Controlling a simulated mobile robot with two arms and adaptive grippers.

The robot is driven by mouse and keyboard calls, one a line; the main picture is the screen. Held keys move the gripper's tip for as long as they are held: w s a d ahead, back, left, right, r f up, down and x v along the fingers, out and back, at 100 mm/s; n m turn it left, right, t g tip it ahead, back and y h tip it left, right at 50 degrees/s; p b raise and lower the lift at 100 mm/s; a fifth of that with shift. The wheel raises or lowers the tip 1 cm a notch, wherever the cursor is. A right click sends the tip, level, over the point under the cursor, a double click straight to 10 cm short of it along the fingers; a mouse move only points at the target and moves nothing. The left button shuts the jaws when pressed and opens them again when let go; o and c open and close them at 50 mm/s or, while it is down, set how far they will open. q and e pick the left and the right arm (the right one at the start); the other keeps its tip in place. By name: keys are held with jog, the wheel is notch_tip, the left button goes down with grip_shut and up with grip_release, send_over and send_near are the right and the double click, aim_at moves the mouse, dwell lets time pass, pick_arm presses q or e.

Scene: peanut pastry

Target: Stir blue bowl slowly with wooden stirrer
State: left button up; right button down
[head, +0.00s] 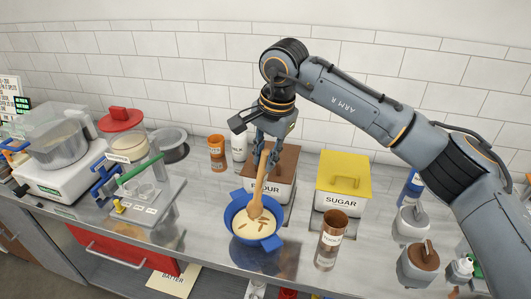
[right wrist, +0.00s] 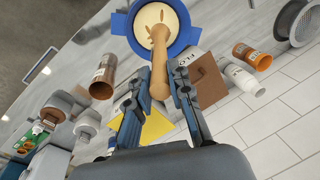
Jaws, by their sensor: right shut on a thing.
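The blue bowl (head: 280,241) stands on the metal counter, filled with a pale cream mixture with several brown pieces on it. The wooden stirrer (head: 257,195) is held near upright, its lower end in the mixture. My right gripper (head: 264,160) is above the bowl, shut on the stirrer's upper part. In the right wrist view the stirrer (right wrist: 159,60) runs from between the fingers of my right gripper (right wrist: 160,90) to the bowl (right wrist: 122,22). The stirrer's tip is hidden in the mixture. My left gripper is not in view.
The brown-lidded flour box (head: 284,165) stands just behind the bowl and the yellow-lidded sugar box (head: 340,185) right of it. A copper-coloured canister (head: 331,240) stands close to the bowl's right. A glass-topped device (head: 145,195) stands left. Bare counter (head: 200,215) lies left of the bowl.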

jog(key=shift+f+b, duration=1.8)
jog(key=shift+f, duration=1.2)
jog(key=shift+f+b, duration=0.2)
jog(key=shift+b, duration=0.2)
jog(key=shift+s, duration=0.15)
